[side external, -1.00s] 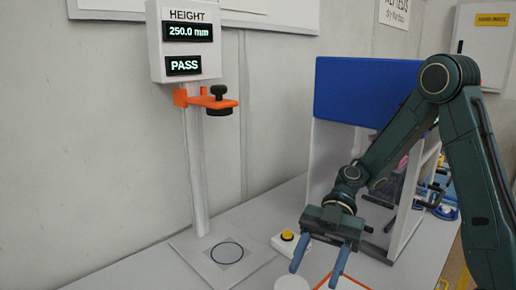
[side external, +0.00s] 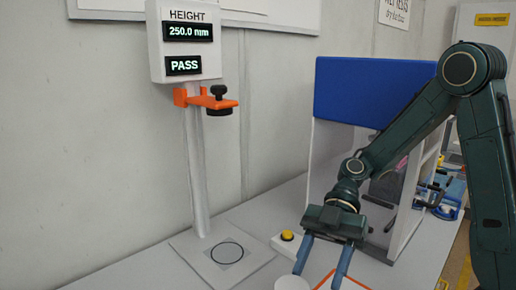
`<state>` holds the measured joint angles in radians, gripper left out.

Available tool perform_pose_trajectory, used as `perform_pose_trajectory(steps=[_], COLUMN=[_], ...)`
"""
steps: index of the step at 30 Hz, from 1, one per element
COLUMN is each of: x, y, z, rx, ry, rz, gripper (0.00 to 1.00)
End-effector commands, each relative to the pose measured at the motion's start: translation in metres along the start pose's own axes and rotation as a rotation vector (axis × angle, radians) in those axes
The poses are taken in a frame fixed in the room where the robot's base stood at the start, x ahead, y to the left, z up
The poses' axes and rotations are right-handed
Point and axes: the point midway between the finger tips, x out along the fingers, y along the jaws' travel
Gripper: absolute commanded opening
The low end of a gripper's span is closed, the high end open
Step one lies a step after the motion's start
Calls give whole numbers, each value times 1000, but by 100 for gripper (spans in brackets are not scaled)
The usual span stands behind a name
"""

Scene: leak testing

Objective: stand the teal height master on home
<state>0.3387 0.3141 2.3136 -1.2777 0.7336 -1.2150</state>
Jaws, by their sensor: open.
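My gripper (side external: 320,274) points down at the lower middle of the side view, with its two blue fingers apart. The gap between the fingers looks empty. I cannot make out the teal height master in this view. An orange-red outline (side external: 345,273) on the table, partly behind the fingers and cut by the bottom edge, may be the home mark. A pale round-topped object (side external: 290,284) stands just left of the fingers, mostly cut off by the frame's bottom edge.
A height gauge (side external: 184,42) reads 250.0 mm and PASS. Its orange arm (side external: 205,99) overhangs a base plate with an empty ringed spot (side external: 227,253). A yellow button box (side external: 287,238) sits near my gripper. A blue-topped cabinet (side external: 365,92) stands behind my arm.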

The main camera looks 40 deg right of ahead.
Motion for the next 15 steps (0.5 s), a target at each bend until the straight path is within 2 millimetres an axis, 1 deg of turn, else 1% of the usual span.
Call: perform_pose_trajectory(steps=[8, 15], x=[-5, -23], y=[-12, -26], z=[4, 7], rx=[251, 489], ry=[-267, -439], rz=[126, 331], gripper=[52, 52])
